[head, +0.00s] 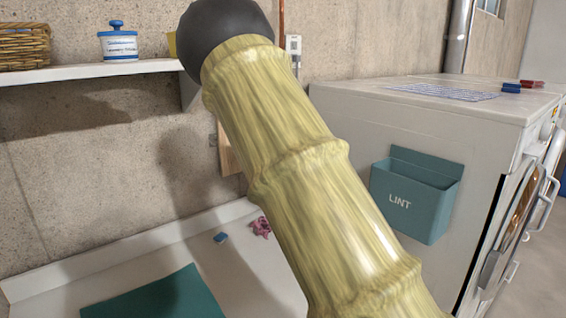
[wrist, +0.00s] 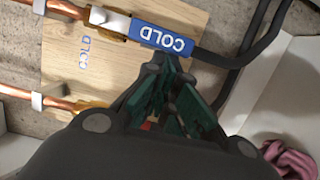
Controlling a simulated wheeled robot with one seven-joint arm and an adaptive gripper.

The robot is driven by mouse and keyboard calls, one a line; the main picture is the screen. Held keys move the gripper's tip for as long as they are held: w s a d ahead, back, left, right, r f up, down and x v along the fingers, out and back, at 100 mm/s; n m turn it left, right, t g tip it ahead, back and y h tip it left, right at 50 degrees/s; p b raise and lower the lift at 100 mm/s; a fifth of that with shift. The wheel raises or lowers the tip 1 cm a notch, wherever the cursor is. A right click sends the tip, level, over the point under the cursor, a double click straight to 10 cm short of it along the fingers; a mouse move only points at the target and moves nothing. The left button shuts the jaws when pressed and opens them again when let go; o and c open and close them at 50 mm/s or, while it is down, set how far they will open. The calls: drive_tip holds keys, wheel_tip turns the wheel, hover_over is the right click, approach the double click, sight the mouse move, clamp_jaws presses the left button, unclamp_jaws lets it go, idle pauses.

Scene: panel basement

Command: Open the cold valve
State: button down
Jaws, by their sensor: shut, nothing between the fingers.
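In the wrist view, the cold valve's blue handle (wrist: 163,38), marked COLD and seen upside down, lies roughly in line with its copper pipe (wrist: 66,9). A white fitting (wrist: 108,20) is at the handle's left end. My gripper (wrist: 165,72) is shut and empty, its dark green fingers just below the handle in the picture. I cannot tell whether the fingertips touch it. A small red part (wrist: 146,126) shows behind the fingers, mostly hidden. In the head view my arm covers the valve area, and the gripper and handle are hidden.
The pipes run over a wooden board (wrist: 62,62) on a concrete wall. A second copper pipe (wrist: 66,104) runs below. Black hoses (wrist: 262,48) hang at right. The head view shows a shelf (head: 90,72), a white washer (head: 340,125) and a teal lint bin (head: 414,200).

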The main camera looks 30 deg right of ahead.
drive_tip(key=shift+a, duration=0.1)
drive_tip(key=s+a+b, duration=0.2)
drive_tip(key=s+a, duration=0.3)
drive_tip(key=s, duration=0.5)
drive_tip(key=shift+a+b, duration=0.2)
drive_tip(key=shift+b, duration=0.2)
drive_tip(key=shift+r, duration=0.1)
